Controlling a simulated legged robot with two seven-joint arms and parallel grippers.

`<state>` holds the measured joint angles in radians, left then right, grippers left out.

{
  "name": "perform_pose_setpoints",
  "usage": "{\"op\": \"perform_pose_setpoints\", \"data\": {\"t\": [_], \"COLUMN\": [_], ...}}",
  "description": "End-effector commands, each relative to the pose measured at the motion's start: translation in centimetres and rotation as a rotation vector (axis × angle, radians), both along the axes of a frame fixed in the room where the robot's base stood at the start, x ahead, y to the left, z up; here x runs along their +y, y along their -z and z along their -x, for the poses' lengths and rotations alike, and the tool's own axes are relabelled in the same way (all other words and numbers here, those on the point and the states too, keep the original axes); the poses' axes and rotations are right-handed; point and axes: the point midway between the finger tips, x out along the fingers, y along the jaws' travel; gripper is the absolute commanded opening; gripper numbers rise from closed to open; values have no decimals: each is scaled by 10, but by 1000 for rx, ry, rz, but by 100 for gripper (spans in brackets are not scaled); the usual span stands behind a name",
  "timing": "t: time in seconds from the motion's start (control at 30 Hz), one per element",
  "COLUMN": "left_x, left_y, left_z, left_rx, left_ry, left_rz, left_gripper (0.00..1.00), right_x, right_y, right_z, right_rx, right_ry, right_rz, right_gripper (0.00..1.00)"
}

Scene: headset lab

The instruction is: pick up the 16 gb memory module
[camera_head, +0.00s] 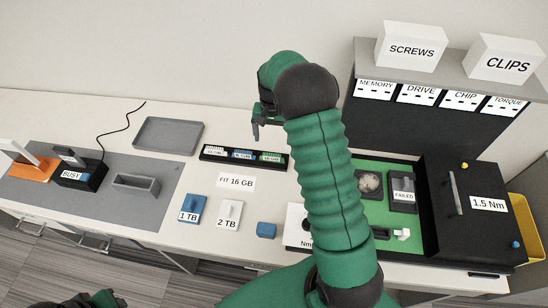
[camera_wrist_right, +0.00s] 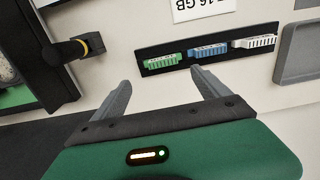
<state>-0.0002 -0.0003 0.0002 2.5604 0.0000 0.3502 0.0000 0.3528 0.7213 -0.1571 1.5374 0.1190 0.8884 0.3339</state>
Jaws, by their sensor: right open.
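A black rack (camera_head: 236,164) on the white table holds three memory modules in a row. In the head view they are white (camera_head: 215,151), blue (camera_head: 243,155) and green (camera_head: 271,157); their small labels are too small to read surely. In the right wrist view the order is reversed: green (camera_wrist_right: 160,61), blue (camera_wrist_right: 207,51), white (camera_wrist_right: 255,42). My right gripper (camera_head: 256,130) is open and empty above and behind the rack; its fingers (camera_wrist_right: 160,80) point toward the green and blue modules, apart from them. My left gripper (camera_head: 92,300) shows only partly at the bottom edge.
A card reading FIT 16 GB (camera_head: 236,181) lies before the rack. A grey tray (camera_head: 168,134) stands to its left. Two drives, 1 TB (camera_head: 191,208) and 2 TB (camera_head: 229,215), lie in front. A black 1.5 Nm station (camera_head: 470,230) and a dark labelled shelf unit (camera_head: 420,125) stand right.

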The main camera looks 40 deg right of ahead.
Motion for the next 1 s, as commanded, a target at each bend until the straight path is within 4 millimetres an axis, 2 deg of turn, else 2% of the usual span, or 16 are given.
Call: {"op": "perform_pose_setpoints", "data": {"t": [0.03, 0.13, 0.37, 0.57, 0.83, 1.0], "left_x": [0, 0, 0, 0, 0, 0], "left_y": [-1, -3, -7, -13, -13, -13], "left_z": [0, 0, 0, 0, 0, 0], "left_rx": [0, 0, 0, -1, 0, 0], "left_ry": [-1, -1, -1, -1, 0, 0], "left_rz": [0, 0, 0, 0, 0, 0], "left_gripper": [36, 36, 36, 36, 36, 36], "right_x": [1, -1, -6, -9, -8, -6], "right_y": [13, 35, 64, 100, 105, 104], "right_z": [0, 0, -3, -6, -7, -7], "right_rx": [3, 3, 0, 0, -3, -4], "right_ry": [-1, -1, -1, 0, -1, -2], "right_rz": [-2, -3, -10, -14, -12, -10], "right_gripper": [85, 85, 85, 85, 84, 62]}}
